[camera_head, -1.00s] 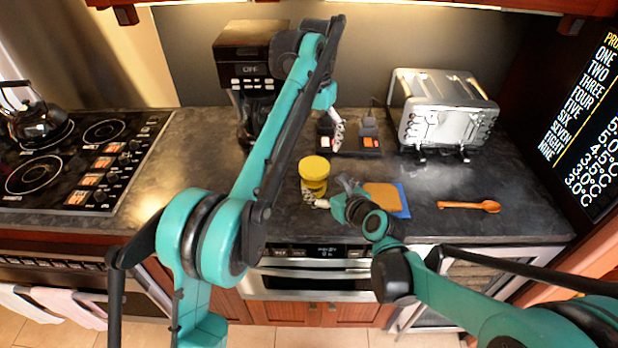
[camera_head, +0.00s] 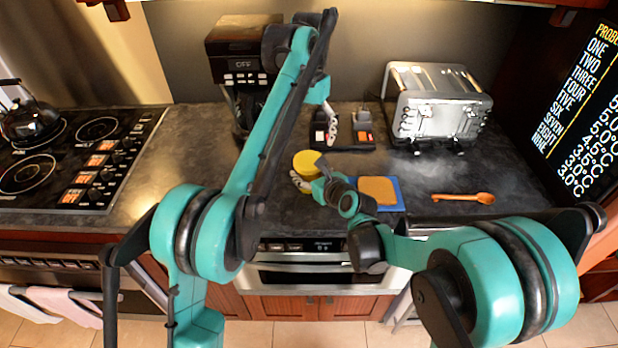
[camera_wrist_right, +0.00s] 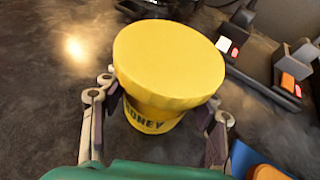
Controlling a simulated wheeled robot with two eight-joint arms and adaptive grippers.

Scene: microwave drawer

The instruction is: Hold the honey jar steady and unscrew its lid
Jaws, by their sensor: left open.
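The honey jar, yellow with a wide yellow lid (camera_head: 308,163), stands upright on the dark counter. The right wrist view shows the lid (camera_wrist_right: 168,62) on top and the lettered jar body (camera_wrist_right: 152,122) under it. My right gripper (camera_head: 307,182) is low at the jar. In the right wrist view its fingers (camera_wrist_right: 160,115) are spread on either side of the jar, with a gap to the body; the lid hides part of the fingertips.
A coffee maker (camera_head: 243,45) and a silver toaster (camera_head: 437,100) stand at the back. A blue board with a tan slice (camera_head: 378,190) and a wooden spoon (camera_head: 465,197) lie right of the jar. Small dark containers (camera_head: 362,130) sit behind it. The stove (camera_head: 95,160) is left.

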